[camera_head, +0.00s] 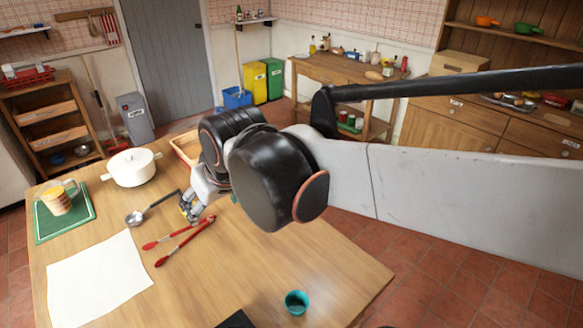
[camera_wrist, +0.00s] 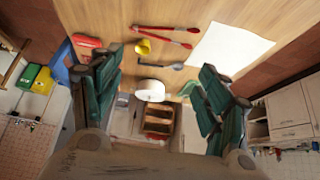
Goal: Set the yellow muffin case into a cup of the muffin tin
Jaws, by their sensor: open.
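The yellow muffin case (camera_wrist: 142,47) lies on the wooden table, between and beyond my fingers in the wrist view. In the head view, my gripper (camera_head: 189,207) hangs low over the table beside the red tongs, and a bit of yellow shows at its fingers. My gripper (camera_wrist: 160,68) is open, with its two green-black fingers wide apart and nothing held between them. Whether the fingers touch the case cannot be told. A dark flat corner (camera_head: 236,320) at the bottom edge of the head view may be the muffin tin; its cups are out of sight.
Red tongs (camera_head: 180,240), a ladle (camera_head: 150,210) and white paper (camera_head: 98,275) lie near my gripper. A white pot (camera_head: 133,167) and a green board (camera_head: 64,220) with a measuring cup stand behind. A small teal cup (camera_head: 297,302) stands in front; the table's right side is clear.

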